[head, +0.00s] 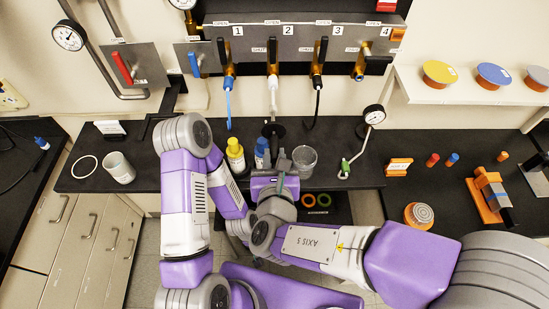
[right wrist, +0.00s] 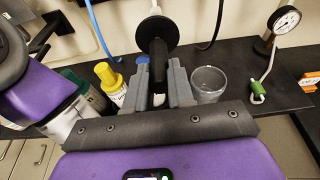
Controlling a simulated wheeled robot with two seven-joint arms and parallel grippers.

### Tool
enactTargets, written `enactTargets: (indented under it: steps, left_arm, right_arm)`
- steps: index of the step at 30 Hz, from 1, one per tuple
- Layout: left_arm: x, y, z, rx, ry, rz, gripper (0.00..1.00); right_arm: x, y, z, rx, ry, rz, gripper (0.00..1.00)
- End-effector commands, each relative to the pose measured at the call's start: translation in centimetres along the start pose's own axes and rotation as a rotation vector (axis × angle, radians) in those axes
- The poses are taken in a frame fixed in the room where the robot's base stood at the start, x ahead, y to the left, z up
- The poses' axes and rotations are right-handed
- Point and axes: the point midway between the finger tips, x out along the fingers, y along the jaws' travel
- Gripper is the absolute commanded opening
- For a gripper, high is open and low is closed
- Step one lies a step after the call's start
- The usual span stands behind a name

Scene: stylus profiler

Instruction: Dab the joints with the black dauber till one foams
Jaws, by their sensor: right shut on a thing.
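My right gripper (head: 277,170) is over the front edge of the dark bench. In the right wrist view its fingers (right wrist: 162,88) are closed around the handle of the black dauber (right wrist: 158,62), which has a round black disc (head: 273,130). The disc sits just below the end of the white hose (head: 272,97) on valve 2; I cannot tell if they touch. Other brass joints show at valve 1 with the blue hose (head: 228,100), valve 3 with the black hose (head: 318,100) and valve 4 (head: 360,70). I see no foam. My left gripper does not show.
A yellow-capped bottle (head: 235,155), a blue-capped bottle (head: 262,152) and a clear beaker (head: 304,159) stand close around my right gripper. A gauge (head: 374,115) stands right of them. A white cup (head: 119,167) and a ring (head: 84,167) are at left.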

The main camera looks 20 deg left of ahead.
Motion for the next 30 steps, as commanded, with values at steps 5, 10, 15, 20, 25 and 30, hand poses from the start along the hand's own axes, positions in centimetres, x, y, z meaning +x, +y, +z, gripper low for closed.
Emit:
enactTargets:
  steps: [5,10,15,20,25,30]
  left_arm:
    - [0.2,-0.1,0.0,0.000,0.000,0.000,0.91]
    - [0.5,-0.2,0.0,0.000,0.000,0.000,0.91]
    - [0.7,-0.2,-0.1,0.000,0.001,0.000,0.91]
    - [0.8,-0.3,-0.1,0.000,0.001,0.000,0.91]
    - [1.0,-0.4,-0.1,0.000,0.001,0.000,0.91]
    - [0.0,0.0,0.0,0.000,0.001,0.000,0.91]
  right_arm:
    - [1.4,-0.1,0.5,0.003,-0.001,-0.002,0.00]
    - [2.7,0.0,0.9,0.002,0.000,-0.002,0.00]
    - [4.0,-0.1,1.4,0.003,-0.001,-0.002,0.00]
    - [5.2,-0.1,1.8,0.002,0.000,-0.003,0.00]
    - [6.5,-0.1,2.3,0.002,-0.001,-0.002,0.00]
    - [6.1,-0.1,3.7,0.002,-0.002,-0.001,0.00]
